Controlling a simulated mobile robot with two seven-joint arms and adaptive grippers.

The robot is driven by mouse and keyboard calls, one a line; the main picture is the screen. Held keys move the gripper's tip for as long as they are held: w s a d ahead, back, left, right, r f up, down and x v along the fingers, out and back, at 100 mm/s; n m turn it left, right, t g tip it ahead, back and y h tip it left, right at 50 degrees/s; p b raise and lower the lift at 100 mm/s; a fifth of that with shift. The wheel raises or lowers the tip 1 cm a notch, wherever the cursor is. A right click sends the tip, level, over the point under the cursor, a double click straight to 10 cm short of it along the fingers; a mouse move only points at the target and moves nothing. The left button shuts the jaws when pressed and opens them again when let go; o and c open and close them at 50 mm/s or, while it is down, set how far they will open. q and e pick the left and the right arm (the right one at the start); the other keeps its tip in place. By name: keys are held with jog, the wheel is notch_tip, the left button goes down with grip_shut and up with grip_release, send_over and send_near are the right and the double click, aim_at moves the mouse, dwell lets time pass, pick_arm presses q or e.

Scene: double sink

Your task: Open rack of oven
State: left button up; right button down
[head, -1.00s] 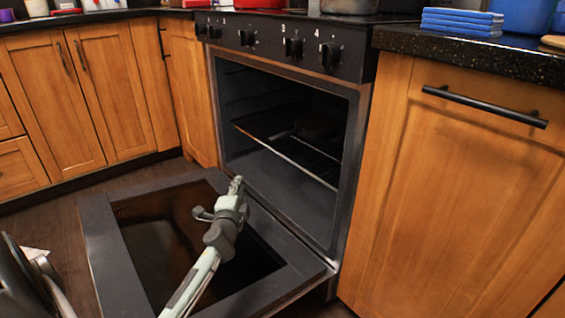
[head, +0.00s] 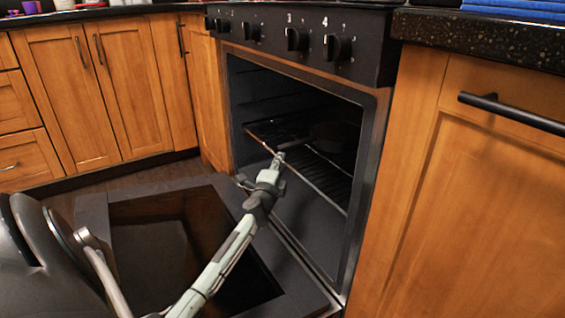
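The oven (head: 357,205) stands with its door (head: 95,225) folded down flat in front of it. Inside, a dark wire rack (head: 325,178) sits at mid height, its thin front bar running across the cavity. A dark pan-like thing (head: 335,134) rests on the rack, dim in shadow. My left gripper (head: 279,158) reaches over the lowered door to the oven mouth. Its tip overlaps the rack's front bar in the picture; I cannot tell whether it touches, or whether the fingers are open or shut. My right gripper is out of view.
Wooden cabinets (head: 130,90) stand left of the oven, and another (head: 480,200) with a black bar handle (head: 513,113) stands close on its right. Control knobs (head: 297,39) line the panel above the cavity. The lowered door covers the floor in front.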

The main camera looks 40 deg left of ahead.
pick_arm(q)
jog(key=shift+x, duration=1.1)
jog(key=shift+c, duration=0.3)
grip_shut()
